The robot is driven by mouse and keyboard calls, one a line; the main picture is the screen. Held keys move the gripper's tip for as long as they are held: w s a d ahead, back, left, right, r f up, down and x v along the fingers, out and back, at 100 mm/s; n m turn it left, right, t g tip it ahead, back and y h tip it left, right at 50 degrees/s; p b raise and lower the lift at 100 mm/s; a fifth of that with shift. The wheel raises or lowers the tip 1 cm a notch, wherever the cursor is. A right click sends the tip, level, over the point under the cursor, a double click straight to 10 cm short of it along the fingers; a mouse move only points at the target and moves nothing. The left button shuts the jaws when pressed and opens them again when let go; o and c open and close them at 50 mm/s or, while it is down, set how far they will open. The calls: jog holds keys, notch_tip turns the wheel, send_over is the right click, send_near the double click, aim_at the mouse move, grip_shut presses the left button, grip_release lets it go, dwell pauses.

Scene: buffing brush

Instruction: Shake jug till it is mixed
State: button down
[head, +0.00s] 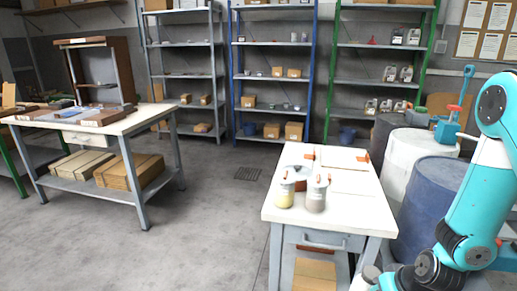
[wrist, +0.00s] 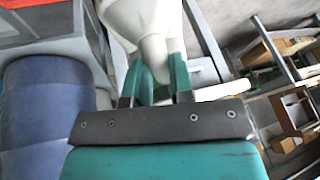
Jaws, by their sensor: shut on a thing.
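In the wrist view my gripper (wrist: 162,88) is shut on a smooth off-white thing, which I take to be the jug (wrist: 148,22). The narrow part of it sits between the two teal fingers, and its wider part runs past the top edge of the picture. I cannot see its contents or its whole shape. In the head view my arm stands at the right edge; I cannot make out the gripper or the held jug there.
A white table (head: 338,215) stands left of my arm, with a yellow-filled jar (head: 285,196) and a grey-filled jar (head: 316,198) on it. A blue drum (head: 425,198) and a pale drum (head: 412,150) stand close by. Open floor (head: 210,230) lies left of the table.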

jog(key=a+r+p, duration=0.1)
jog(key=a, duration=0.4)
jog(key=d, duration=0.1)
jog(key=d+b, duration=0.1)
jog(key=d, duration=0.1)
jog(key=d+f, duration=0.1)
jog(key=d, duration=0.1)
jog(key=a+r, duration=0.1)
jog(key=a, duration=0.4)
jog(key=d, duration=0.2)
jog(key=d+f, duration=0.1)
jog(key=d, duration=0.1)
jog(key=shift+d, duration=0.5)
jog(key=a+r, duration=0.1)
jog(key=a, duration=0.4)
jog(key=d, duration=0.2)
jog(key=d+f, duration=0.1)
jog(key=d, duration=0.1)
jog(key=shift+d+b, duration=0.25)
jog(key=shift+b, duration=0.1)
jog(key=shift+d, duration=0.25)
jog(key=a+r+p, duration=0.1)
jog(key=a, duration=0.4)
jog(key=shift+d+f+b, duration=0.25)
jog(key=shift+d+b, duration=0.1)
jog(key=shift+d, duration=0.95)
jog(key=shift+d+f+b, duration=0.2)
jog(key=shift+d+b, duration=0.15)
jog(key=shift+d, duration=0.9)
